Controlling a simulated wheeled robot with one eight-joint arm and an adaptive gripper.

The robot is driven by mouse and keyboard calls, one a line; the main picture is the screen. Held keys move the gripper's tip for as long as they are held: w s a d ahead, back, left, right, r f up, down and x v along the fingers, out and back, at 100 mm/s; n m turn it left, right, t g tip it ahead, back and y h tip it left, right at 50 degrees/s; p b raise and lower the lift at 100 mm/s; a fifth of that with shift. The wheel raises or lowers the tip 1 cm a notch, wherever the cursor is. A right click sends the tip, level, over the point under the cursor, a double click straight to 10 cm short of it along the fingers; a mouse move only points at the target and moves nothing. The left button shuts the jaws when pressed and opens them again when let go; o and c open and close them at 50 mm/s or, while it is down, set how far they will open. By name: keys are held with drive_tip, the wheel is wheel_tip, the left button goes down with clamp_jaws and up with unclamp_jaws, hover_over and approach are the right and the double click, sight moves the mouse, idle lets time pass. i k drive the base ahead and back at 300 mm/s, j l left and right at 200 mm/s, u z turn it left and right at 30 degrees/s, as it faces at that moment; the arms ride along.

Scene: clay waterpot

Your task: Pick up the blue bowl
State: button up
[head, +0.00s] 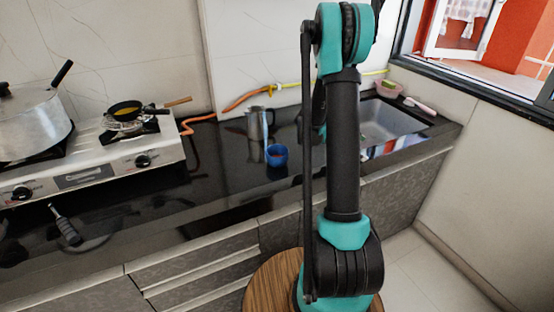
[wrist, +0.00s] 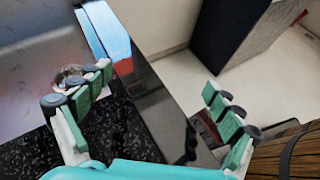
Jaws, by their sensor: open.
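The blue bowl (head: 277,155) is small and deep and stands upright on the black counter, just in front of a metal jug (head: 258,124). Something reddish shows inside it. I cannot make the bowl out in the wrist view. My gripper (wrist: 157,80) is open in the wrist view, its teal and grey fingers wide apart with nothing between them. It is over the counter's front edge by the sink, apart from the bowl. In the head view my arm stands to the right of the bowl and my gripper cannot be made out.
The stove (head: 85,175) with a large pot (head: 32,125) and a small pan (head: 125,108) is at left. An orange hose (head: 250,95) runs behind the jug. The sink (head: 385,122) is at right, with a pink bowl (head: 389,88) behind it. The counter around the blue bowl's front is clear.

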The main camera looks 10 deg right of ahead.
sight(277, 155)
drive_tip(key=k+j+u, duration=0.2)
drive_tip(key=u, duration=0.2)
drive_tip(key=k+j+u, duration=0.4)
drive_tip(key=i+j+z, duration=0.4)
drive_tip(key=i+j, duration=0.25)
drive_tip(key=i, duration=0.1)
